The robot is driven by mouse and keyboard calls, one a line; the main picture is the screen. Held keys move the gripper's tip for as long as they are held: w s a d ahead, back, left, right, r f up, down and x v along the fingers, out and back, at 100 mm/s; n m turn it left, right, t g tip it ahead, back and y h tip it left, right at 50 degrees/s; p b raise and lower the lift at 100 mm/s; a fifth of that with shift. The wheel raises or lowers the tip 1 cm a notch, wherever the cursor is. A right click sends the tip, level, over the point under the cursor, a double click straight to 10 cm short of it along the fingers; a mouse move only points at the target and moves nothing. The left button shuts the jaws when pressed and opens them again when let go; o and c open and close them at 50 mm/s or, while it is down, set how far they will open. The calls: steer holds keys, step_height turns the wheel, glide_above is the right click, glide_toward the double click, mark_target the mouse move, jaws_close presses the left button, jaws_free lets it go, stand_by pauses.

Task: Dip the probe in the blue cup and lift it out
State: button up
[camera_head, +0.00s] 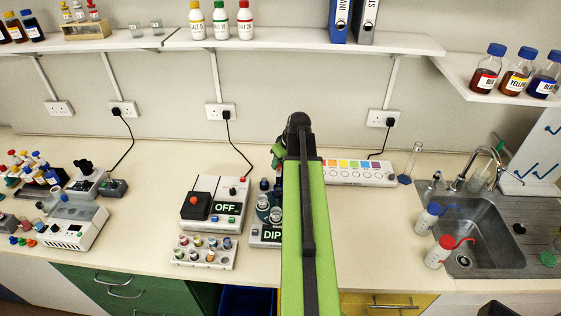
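A station with a "DIP" label (271,236) stands on the bench just left of my arm, which hides its right part. Small cups (276,214) with dark and pale parts sit on it. They are too small and too covered to tell which is the blue cup. I cannot make out the probe. My green and black arm rises from the bottom middle and covers the centre of the view. My gripper is hidden behind it, so I cannot see its fingers or whether it holds anything.
Left of the station are a box marked "OFF" (228,209) with a red knob and a rack of small capped vials (205,252). A white colour-chart strip (352,172) lies behind. A sink (486,232) and two wash bottles are at right. Bench front between arm and sink is clear.

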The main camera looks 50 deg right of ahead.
steer(key=p+v, duration=1.1)
steer(key=v, duration=0.1)
steer(key=shift+a, duration=0.1)
